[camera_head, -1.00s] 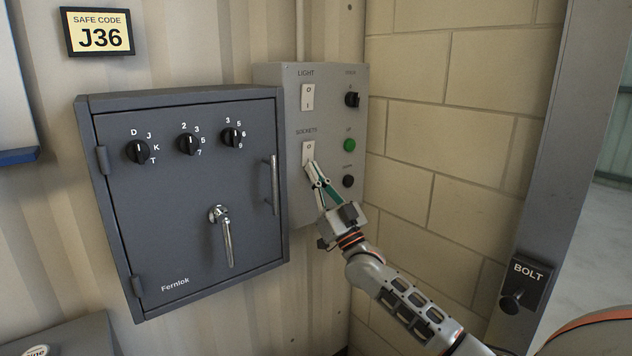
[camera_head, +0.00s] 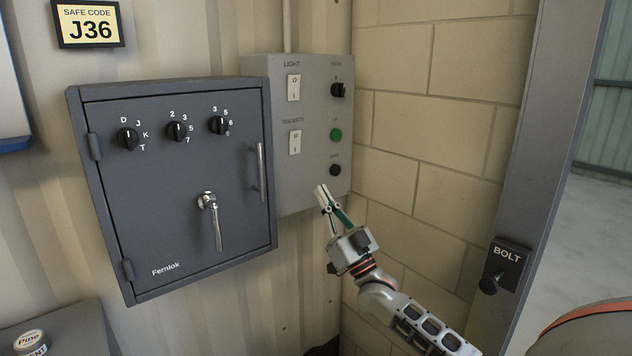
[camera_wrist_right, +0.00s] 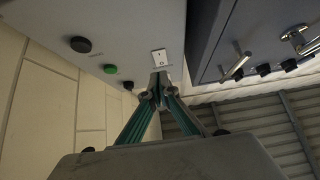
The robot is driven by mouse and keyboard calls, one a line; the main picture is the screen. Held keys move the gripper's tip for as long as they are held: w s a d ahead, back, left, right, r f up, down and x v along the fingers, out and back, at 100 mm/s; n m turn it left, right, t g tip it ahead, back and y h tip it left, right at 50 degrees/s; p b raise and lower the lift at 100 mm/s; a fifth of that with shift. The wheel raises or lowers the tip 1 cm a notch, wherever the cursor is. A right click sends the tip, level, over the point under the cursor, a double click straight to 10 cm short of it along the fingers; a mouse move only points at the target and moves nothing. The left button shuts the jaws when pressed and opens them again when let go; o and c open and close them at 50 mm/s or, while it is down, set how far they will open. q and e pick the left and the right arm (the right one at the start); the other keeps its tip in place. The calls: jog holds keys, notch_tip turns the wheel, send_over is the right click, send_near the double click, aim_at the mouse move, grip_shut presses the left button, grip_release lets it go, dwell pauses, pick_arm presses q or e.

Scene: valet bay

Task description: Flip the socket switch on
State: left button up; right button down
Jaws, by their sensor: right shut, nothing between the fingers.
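The sockets switch (camera_head: 295,142) is a white rocker marked 0 and I on the grey switch panel (camera_head: 310,190), below the matching light switch (camera_head: 294,87). I cannot tell for sure which way the sockets rocker is tipped. My right gripper (camera_head: 326,193) is shut and empty, below and a little to the right of the sockets switch, apart from it. In the right wrist view the closed fingertips (camera_wrist_right: 158,84) show in front of the panel, with a white switch (camera_wrist_right: 160,58) just beyond them. My left gripper is not in view.
A dark grey safe (camera_head: 180,230) with dials and a handle hangs left of the panel. On the panel's right are a black knob (camera_head: 338,90), a green button (camera_head: 336,135) and a black button (camera_head: 335,170). A brick wall (camera_head: 430,130) stands to the right.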

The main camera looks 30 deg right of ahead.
jog(key=shift+v, duration=1)
jog(key=shift+f, duration=0.2)
jog(key=s+a+f+n+g+y, duration=0.1)
jog(key=s+a+f+g, duration=0.3)
jog(key=f, duration=0.5)
jog(key=s+a+f+n+g, duration=0.1)
jog(key=a+f, duration=0.5)
jog(key=f, duration=0.3)
jog(key=s+a+f+n+g+y, duration=0.1)
jog(key=s+a+f+g, duration=0.25)
jog(key=f, duration=0.55)
jog(key=s+a+f+g+h, duration=0.1)
jog(key=s+a+f+g, duration=0.2)
jog(key=s+f, duration=0.7)
jog(key=s+a+f+g, duration=0.4)
jog(key=s+a+f, duration=0.2)
jog(key=s+f, duration=0.4)
jog(key=shift+a+h, duration=0.3)
jog(key=shift+h, duration=0.1)
